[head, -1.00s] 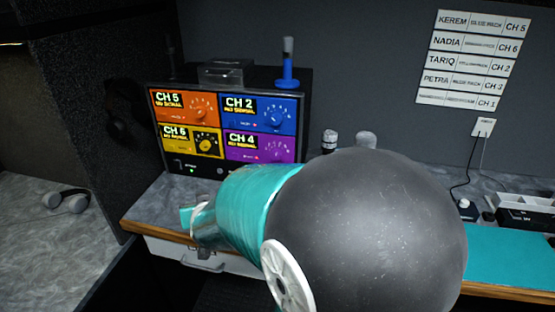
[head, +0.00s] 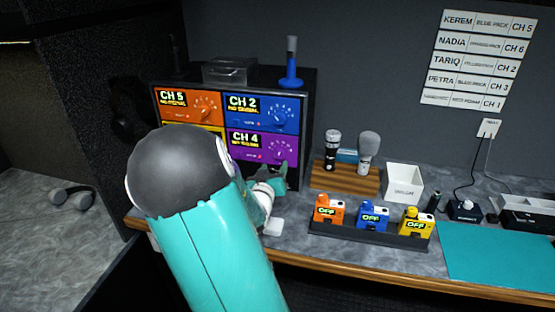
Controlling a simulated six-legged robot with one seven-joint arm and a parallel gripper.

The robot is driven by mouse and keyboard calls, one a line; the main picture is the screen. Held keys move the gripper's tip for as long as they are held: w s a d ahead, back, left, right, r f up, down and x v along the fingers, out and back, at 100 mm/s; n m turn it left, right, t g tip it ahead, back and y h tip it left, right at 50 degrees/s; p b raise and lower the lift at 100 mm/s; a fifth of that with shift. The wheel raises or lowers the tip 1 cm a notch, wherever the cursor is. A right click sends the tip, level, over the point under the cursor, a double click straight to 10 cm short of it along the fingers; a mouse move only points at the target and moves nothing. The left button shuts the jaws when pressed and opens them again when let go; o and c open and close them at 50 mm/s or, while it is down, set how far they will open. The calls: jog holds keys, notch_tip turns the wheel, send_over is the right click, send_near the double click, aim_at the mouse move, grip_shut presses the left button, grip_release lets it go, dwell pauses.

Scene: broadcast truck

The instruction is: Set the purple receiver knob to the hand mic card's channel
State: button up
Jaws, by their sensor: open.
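The purple receiver panel (head: 243,150) is at the lower right of the rack and reads CH 4. Its purple knob (head: 279,148) is at the panel's right side. My gripper (head: 272,178) is open just below and in front of this panel, apart from the knob as far as I can tell; my arm partly hides it. The wall cards (head: 478,62) list channels; the bottom card (head: 462,99) ends in CH 1, its other words too small to read surely. Two hand mics (head: 368,150) stand in a wooden holder.
The orange receiver panel (head: 187,105) reads CH 5 and the blue one (head: 260,110) CH 2. My arm covers most of the yellow panel (head: 208,130). Orange, blue and yellow packs stand in a dark tray (head: 345,234). A white box (head: 404,182) stands behind them.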

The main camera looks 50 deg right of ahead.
aim_at(279, 156)
jog(key=x, duration=0.6)
jog(key=shift+w, duration=0.1)
jog(key=c, duration=1)
